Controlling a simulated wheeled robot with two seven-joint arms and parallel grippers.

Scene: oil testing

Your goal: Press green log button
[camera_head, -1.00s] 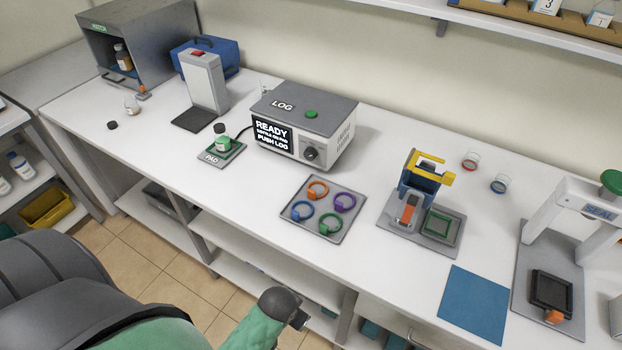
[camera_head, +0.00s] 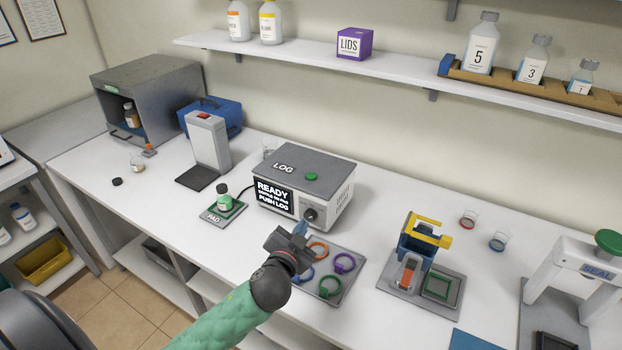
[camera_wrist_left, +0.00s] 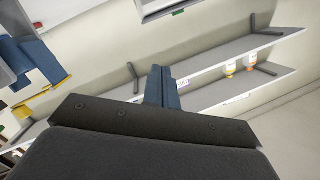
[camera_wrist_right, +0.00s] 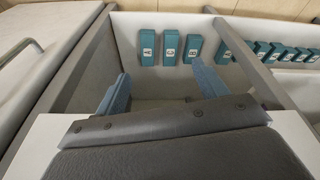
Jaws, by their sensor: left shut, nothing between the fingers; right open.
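The green log button (camera_head: 311,176) sits on the dark top of the LOG box (camera_head: 300,190), whose screen reads READY and PUSH LOG. My left gripper (camera_head: 300,228) is shut and empty, in front of the box and above the tray of rings, apart from the button. Its closed fingers also show in the left wrist view (camera_wrist_left: 160,87). My right gripper (camera_wrist_right: 160,92) is open and empty in the right wrist view; the head view does not show it.
A grey tray with coloured rings (camera_head: 345,288) lies in front of the box. A yellow-and-blue device (camera_head: 420,243) stands to its right, and a grey upright device (camera_head: 205,140) to the left. A shelf (camera_head: 400,66) with bottles runs along the wall above.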

